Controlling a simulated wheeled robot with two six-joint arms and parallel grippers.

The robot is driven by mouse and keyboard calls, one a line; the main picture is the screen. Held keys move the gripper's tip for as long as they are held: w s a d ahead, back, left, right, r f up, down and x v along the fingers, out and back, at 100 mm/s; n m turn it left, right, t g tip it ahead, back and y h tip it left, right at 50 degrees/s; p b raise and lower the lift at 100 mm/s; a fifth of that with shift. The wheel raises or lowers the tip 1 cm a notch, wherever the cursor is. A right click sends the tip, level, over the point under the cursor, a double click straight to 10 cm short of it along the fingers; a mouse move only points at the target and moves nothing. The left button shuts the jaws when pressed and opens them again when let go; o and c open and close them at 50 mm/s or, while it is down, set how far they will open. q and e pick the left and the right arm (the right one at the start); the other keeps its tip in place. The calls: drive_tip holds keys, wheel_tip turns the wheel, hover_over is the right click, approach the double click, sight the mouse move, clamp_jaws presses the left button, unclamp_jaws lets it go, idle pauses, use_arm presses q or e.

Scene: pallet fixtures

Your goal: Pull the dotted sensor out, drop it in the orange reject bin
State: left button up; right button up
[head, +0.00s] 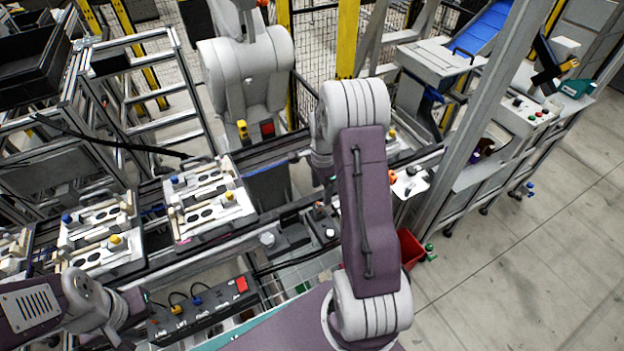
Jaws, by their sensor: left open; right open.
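Pale pallet fixtures with dark round spots and coloured knobs stand on the rail line: one (212,203) near the middle, one (98,235) left of it. I cannot make out which part is the dotted sensor. A red-orange bin (411,249), likely the reject bin, is partly hidden behind my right arm. My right gripper (326,194) hangs over the line right of the middle pallet, mostly hidden by its arm; no object shows in it. My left gripper (128,306) is low at the left, beside the black control box, its fingertips indistinct.
The black control box (200,310) with a red button lies at the front. A white plate (411,184) with small parts sits right of my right arm. A post (480,120) and a bench (500,150) stand at the right. Open floor (530,260) lies beyond.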

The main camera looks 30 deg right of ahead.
sight(317, 205)
drive_tip(key=shift+s+a+f, duration=0.1)
drive_tip(key=shift+f, duration=0.3)
drive_tip(key=f, duration=0.1)
drive_tip(key=w+a+f+p, duration=0.1)
drive_tip(key=f, duration=0.2)
drive_tip(key=shift+w+a+f, duration=0.2)
drive_tip(key=shift+f, duration=0.2)
drive_tip(key=f, duration=0.1)
drive_tip(key=f+p, duration=0.1)
drive_tip(key=shift+s+d+f, duration=0.15)
drive_tip(key=shift+d+f, duration=0.15)
drive_tip(key=shift+s+d+f, duration=0.2)
drive_tip(key=shift+f, duration=0.25)
drive_tip(key=shift+w+a, duration=0.15)
drive_tip(key=shift+a, duration=0.1)
drive_tip(key=shift+w, duration=0.1)
drive_tip(key=shift+c, duration=1.3)
clamp_jaws()
drive_tip(key=c, duration=0.5)
unclamp_jaws()
drive_tip(key=shift+d, duration=0.1)
use_arm(q)
drive_tip(key=shift+w+a+r, duration=0.25)
drive_tip(key=shift+r, duration=0.15)
drive_tip(key=shift+w+a+r, duration=0.2)
drive_tip(key=shift+r, duration=0.2)
use_arm(e)
clamp_jaws()
